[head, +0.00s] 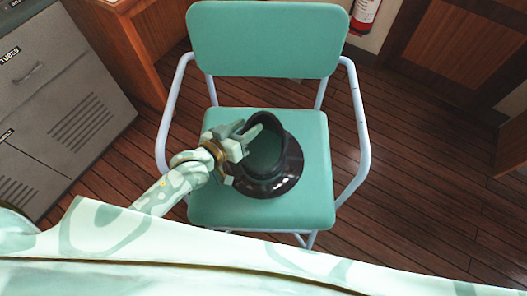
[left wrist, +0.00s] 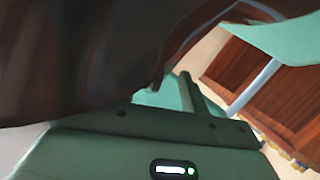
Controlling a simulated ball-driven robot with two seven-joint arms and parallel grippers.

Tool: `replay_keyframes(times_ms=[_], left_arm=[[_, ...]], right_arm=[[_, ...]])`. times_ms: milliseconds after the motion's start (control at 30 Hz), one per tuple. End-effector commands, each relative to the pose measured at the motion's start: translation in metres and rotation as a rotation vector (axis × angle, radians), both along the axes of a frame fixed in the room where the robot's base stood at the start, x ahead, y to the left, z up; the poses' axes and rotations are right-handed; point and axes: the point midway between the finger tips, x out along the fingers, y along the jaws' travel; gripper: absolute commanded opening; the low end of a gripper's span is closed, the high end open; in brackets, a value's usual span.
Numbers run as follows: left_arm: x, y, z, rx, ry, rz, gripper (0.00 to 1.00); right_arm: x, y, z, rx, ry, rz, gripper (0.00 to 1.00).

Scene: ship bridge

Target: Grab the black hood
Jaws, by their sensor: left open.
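The black hood (head: 286,181) is a glossy dark piece with a wide flared base and a round raised collar, open at the top. It rests on the turquoise seat of a chair (head: 214,212). My left gripper (head: 246,140) is open at the upper left side of the collar, with a finger reaching over or beside its rim. I cannot tell whether it touches. In the left wrist view, a large dark surface, likely the hood (left wrist: 80,55), fills the upper left, very close to the gripper (left wrist: 165,100). My right gripper is not in view.
The chair has a turquoise backrest (head: 268,38) and pale tubular armrests (head: 358,125) on both sides. A grey metal cabinet (head: 65,100) and wooden furniture (head: 135,45) stand to the left. A red extinguisher (head: 363,14) is behind. Plank floor (head: 430,160) is clear on the right.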

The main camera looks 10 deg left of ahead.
Motion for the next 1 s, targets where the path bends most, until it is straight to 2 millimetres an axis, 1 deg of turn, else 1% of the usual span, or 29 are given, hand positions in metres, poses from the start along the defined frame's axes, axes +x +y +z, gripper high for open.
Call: replay_keyframes(times_ms=[233, 267, 300, 400, 833, 933, 1000], left_arm=[[0.002, -0.001, 0.0, 0.001, 0.0, -0.001, 0.45], [0.002, -0.001, 0.0, 0.001, 0.0, -0.001, 0.37], [0.002, -0.001, 0.0, 0.0, 0.001, 0.0, 0.26], [0.002, -0.001, 0.0, 0.0, 0.001, 0.0, 0.0], [0.002, -0.002, 0.001, -0.004, 0.003, 0.0, 0.0], [0.002, -0.002, 0.009, -0.005, 0.002, 0.0, 0.0], [0.002, -0.002, 0.018, -0.006, 0.0, 0.0, 0.0]], right_arm=[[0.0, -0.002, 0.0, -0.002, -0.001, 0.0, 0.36], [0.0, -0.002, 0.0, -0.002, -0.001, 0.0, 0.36], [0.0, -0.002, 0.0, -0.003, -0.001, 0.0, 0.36], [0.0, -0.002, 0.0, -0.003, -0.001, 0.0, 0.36], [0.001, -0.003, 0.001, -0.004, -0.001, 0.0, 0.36], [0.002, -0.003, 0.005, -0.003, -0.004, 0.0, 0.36], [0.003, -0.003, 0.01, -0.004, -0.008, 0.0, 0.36]])
